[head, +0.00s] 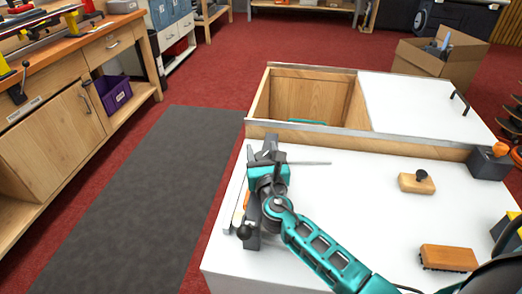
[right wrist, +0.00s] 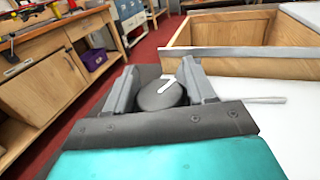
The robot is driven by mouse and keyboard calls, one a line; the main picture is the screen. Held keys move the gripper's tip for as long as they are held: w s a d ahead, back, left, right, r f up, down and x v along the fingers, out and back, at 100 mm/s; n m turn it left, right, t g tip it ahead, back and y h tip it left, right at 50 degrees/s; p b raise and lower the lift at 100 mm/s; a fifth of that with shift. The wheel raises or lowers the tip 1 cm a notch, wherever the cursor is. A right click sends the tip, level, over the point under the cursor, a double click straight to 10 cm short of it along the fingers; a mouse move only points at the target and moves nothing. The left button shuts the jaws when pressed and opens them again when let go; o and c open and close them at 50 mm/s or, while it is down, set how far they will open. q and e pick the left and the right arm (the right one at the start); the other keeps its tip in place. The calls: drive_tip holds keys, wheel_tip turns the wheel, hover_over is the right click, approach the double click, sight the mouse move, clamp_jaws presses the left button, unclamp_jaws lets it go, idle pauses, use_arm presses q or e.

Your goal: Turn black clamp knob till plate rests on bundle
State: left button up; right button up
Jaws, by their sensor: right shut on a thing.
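In the right wrist view the round black clamp knob (right wrist: 162,95), with a white mark on top, sits between the two grey fingers of my right gripper (right wrist: 163,88), which are shut on it. In the head view my right gripper (head: 268,150) is over the left part of the white bench top, and it and my teal arm hide the knob and most of the clamp. A dark part with a black ball (head: 244,232) shows beside my wrist at the bench's left edge. I cannot make out the plate or the bundle. My left gripper is not in view.
An open wooden bin (head: 310,95) lies behind the white bench top (head: 350,180). A wooden block with a black knob (head: 416,183) and a brush (head: 447,258) lie to the right. A thin metal rod (head: 310,163) lies near my gripper. The middle of the bench top is clear.

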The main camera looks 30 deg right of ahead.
drive_tip(key=shift+w+d+r+m+h, duration=0.1)
drive_tip(key=shift+d+r+m+h, duration=0.15)
drive_tip(key=shift+r+h, duration=0.25)
drive_tip(key=o, duration=0.7)
drive_tip(key=shift+a, duration=0.1)
drive_tip(key=shift+o, duration=1.2)
drive_tip(key=shift+f, duration=0.2)
drive_tip(key=shift+p+v, duration=0.4)
drive_tip(key=shift+v, duration=3.45)
drive_tip(key=shift+r, duration=0.1)
